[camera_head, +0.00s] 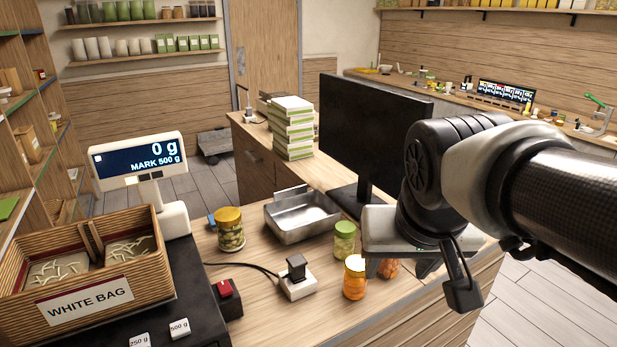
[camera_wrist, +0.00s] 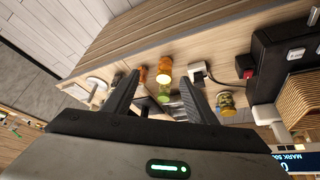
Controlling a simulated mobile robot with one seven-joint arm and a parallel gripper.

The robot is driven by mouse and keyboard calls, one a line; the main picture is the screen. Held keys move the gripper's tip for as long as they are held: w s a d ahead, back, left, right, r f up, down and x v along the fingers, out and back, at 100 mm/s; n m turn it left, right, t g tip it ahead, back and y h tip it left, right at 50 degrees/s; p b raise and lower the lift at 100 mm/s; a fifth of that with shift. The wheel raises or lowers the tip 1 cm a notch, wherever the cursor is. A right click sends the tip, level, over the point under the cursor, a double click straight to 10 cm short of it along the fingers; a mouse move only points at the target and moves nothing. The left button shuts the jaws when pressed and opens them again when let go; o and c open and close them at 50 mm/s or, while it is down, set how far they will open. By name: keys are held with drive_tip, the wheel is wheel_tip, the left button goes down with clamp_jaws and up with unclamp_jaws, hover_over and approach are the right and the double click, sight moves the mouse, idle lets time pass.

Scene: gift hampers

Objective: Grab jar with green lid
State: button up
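The jar with a green lid (camera_head: 344,240) stands upright on the wooden counter, left of my gripper (camera_head: 400,268) in the head view. In the wrist view the green-lidded jar (camera_wrist: 163,96) shows between my fingers (camera_wrist: 159,80), beyond them and partly covered by another jar. My gripper points down over the counter, its fingers apart and empty. A further orange jar (camera_head: 388,267) is partly hidden behind my gripper.
A gold-lidded jar (camera_head: 229,229) stands further left. A metal tray (camera_head: 302,216), a black monitor (camera_head: 358,130) and a socket block with cable (camera_head: 297,284) crowd the counter. The scale display (camera_head: 140,160) and WHITE BAG crate (camera_head: 92,303) are at left.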

drive_tip(key=o, duration=0.4)
drive_tip(key=shift+m+h, duration=0.5)
drive_tip(key=shift+m, duration=0.1)
drive_tip(key=w, duration=0.8)
drive_tip(key=shift+w+d+f, duration=0.1)
drive_tip(key=shift+w+f, duration=0.1)
drive_tip(key=shift+f, duration=0.2)
drive_tip(key=m+h+b, duration=0.1)
drive_tip(key=m+b, duration=0.1)
drive_tip(key=m, duration=0.1)
approach(342, 231)
drive_tip(key=p+x, duration=0.1)
drive_tip(key=x, duration=1.1)
drive_tip(key=shift+w+p, duration=0.1)
drive_tip(key=shift+p, duration=0.25)
drive_tip(key=shift+w+d+p+x, duration=0.15)
drive_tip(key=shift+p+x, duration=0.25)
drive_tip(key=shift+x, duration=0.9)
drive_tip(key=shift+w+d+p+x, duration=0.15)
drive_tip(key=shift+p+x, duration=0.2)
drive_tip(key=shift+x, duration=1)
